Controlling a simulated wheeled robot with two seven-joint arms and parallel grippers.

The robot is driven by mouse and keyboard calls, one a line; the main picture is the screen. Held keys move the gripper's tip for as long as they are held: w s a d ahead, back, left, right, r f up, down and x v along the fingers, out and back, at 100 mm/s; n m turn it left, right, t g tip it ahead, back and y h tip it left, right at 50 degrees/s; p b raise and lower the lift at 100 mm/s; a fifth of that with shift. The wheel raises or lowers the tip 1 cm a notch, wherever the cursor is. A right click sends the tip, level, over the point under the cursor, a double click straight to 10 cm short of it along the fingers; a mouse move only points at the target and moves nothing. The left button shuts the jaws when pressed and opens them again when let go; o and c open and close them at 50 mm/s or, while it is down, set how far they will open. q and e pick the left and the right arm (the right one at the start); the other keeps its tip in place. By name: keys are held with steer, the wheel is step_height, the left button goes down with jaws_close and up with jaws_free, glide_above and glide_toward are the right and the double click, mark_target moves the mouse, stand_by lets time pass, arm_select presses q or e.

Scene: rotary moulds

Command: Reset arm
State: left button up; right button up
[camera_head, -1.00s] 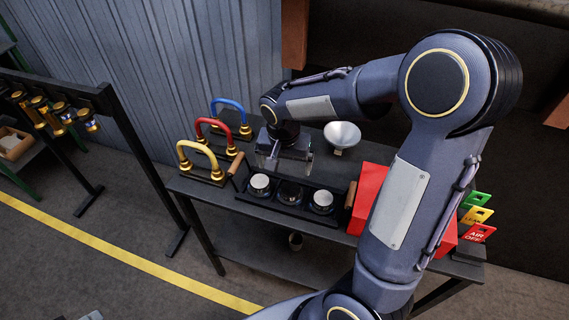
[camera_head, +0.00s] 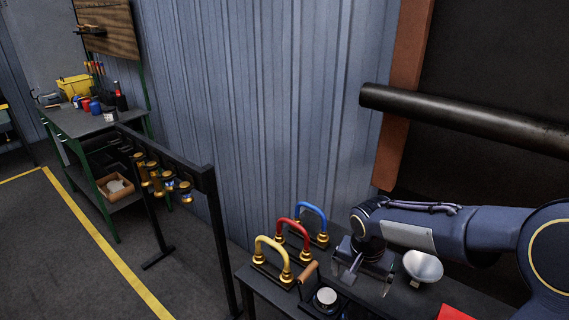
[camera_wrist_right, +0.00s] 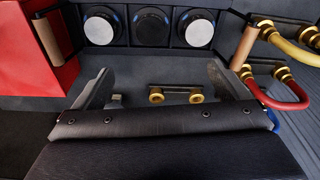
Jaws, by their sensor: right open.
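My right gripper (camera_head: 368,279) is open and empty above the dark table, between the coloured handles and a white bowl (camera_head: 422,267). The right arm reaches in from the right edge of the head view. My left gripper is in neither view.
Yellow (camera_head: 272,256), red (camera_head: 293,235) and blue (camera_head: 312,220) handles stand left of the right gripper. A tray (camera_wrist_right: 152,48) holds three round pieces; a red box (camera_wrist_right: 35,55) is beside it. A black rack (camera_head: 209,185) and a workbench (camera_head: 82,122) stand left.

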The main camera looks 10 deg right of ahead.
steer(key=s+a+r+n+t+y, duration=0.2)
steer(key=s+r+n, duration=0.1)
steer(key=s, duration=0.6)
steer(key=s+a+r+n+t+y, duration=0.2)
steer(key=s+a+r+n, duration=0.1)
steer(key=s, duration=0.6)
steer(key=shift+s+a+r+n+y, duration=0.25)
steer(key=shift+a+r+n+y, duration=0.05)
steer(key=shift+r+y, duration=0.1)
